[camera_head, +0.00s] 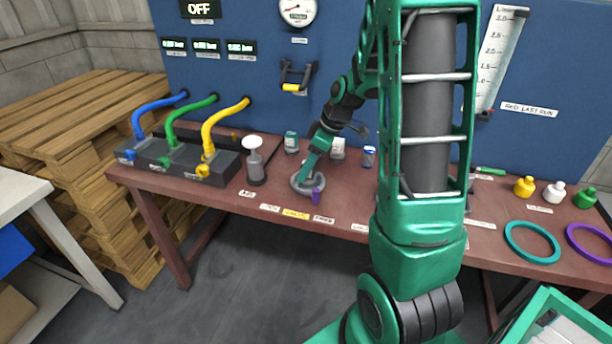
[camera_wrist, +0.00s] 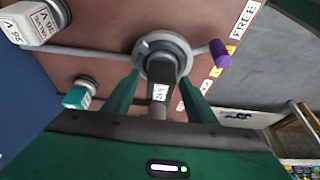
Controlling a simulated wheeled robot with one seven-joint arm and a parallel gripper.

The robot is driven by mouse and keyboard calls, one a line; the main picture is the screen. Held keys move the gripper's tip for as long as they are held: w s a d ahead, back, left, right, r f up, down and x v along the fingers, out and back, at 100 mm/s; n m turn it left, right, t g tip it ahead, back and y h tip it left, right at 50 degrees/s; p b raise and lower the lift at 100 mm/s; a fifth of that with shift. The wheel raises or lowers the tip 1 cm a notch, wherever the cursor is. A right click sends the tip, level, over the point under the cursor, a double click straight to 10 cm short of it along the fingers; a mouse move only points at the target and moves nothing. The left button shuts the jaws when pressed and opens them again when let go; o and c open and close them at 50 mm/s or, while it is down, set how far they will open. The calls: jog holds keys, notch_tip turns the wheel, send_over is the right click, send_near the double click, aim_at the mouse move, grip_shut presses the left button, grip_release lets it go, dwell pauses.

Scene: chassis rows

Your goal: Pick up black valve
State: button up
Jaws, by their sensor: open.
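A dark grey-black valve (camera_wrist: 163,66) lies below my gripper in the wrist view, with a round grey ring-like body, a dark block in its middle and a thin grey rod across it. A purple knob (camera_wrist: 220,53) is at its right end. In the head view the valve (camera_head: 299,187) sits on the red-brown table, with the purple part (camera_head: 317,194) at its front right. My gripper (camera_wrist: 161,80) is open, its two green fingers on either side of the dark block. I cannot tell whether they touch it. In the head view my gripper (camera_head: 312,165) hangs over the valve, partly covering it.
A white-topped grey plunger (camera_head: 254,160) stands left of the valve. Small labelled bottles stand behind it, including a teal one (camera_wrist: 80,95). The blue panel (camera_head: 240,70) rises behind the table. My arm hides the table's middle; colored rings and bottles are at right.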

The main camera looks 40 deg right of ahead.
grip_shut()
jog(key=shift+r, duration=0.5)
jog(key=r, duration=0.3)
jog(key=shift+a+r, duration=0.2)
jog(key=shift+r, duration=0.15)
jog(key=s+a+r, duration=0.1)
jog(key=a+r, duration=0.5)
jog(key=a, duration=0.5)
jog(key=shift+r, duration=0.2)
jog(key=shift+s+a, duration=0.1)
